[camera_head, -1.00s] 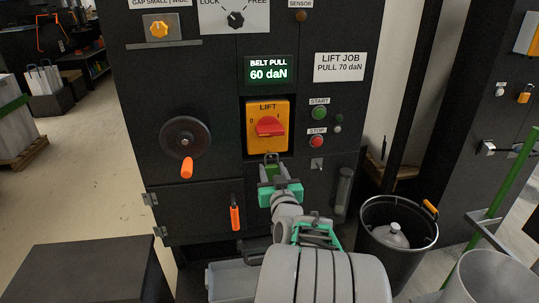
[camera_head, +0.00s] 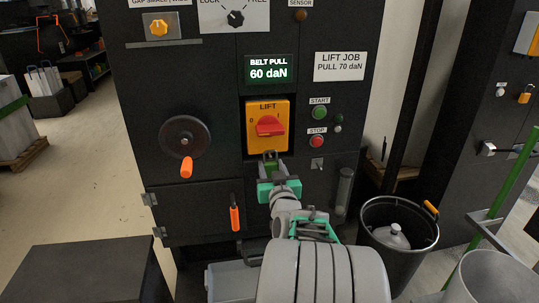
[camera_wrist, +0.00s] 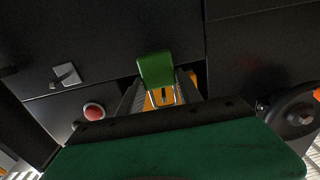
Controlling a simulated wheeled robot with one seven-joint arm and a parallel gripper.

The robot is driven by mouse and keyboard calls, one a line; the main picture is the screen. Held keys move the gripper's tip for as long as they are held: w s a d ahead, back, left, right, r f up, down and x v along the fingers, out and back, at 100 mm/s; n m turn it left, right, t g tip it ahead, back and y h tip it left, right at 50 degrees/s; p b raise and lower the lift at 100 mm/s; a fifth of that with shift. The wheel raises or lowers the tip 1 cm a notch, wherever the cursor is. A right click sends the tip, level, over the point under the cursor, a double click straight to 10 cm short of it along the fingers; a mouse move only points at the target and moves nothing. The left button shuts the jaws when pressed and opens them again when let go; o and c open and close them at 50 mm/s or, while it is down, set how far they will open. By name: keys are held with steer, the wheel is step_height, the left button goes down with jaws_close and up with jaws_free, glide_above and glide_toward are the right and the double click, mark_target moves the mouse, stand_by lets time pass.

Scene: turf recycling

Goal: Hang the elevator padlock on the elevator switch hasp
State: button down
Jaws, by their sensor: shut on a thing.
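The green padlock (camera_head: 270,167) is in my gripper (camera_head: 271,173), just below the yellow LIFT switch (camera_head: 254,128) with its red knob (camera_head: 270,126). In the wrist view the padlock (camera_wrist: 156,70) has its green body between my fingers and its metal shackle toward the switch. My gripper is shut on the padlock. The shackle overlaps the switch's lower edge in the head view. A strip of the yellow switch (camera_wrist: 162,99) with a dark slot shows through the shackle in the wrist view. I cannot tell whether the shackle passes through the hasp.
A crank wheel (camera_head: 184,137) is left of the switch, with START (camera_head: 320,112) and STOP (camera_head: 316,140) buttons on the right. An orange-handled tool (camera_head: 235,216) hangs below. A black bin (camera_head: 376,215) stands at the lower right.

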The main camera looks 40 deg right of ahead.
steer(key=shift+f, duration=0.1)
stand_by(0.3)
steer(key=shift+w+d+f+b, duration=0.1)
steer(key=shift+w+b, duration=0.05)
steer(key=shift+b, duration=0.2)
steer(key=shift+w+d+f, duration=0.1)
steer(key=shift+w, duration=0.05)
steer(key=shift+w+b, duration=0.1)
steer(key=shift+b, duration=0.25)
steer(key=shift+w+d+f+b, duration=0.15)
steer(key=shift+f+b, duration=0.2)
steer(key=shift+b, duration=0.4)
stand_by(0.4)
steer(key=c, duration=0.7)
jaws_free()
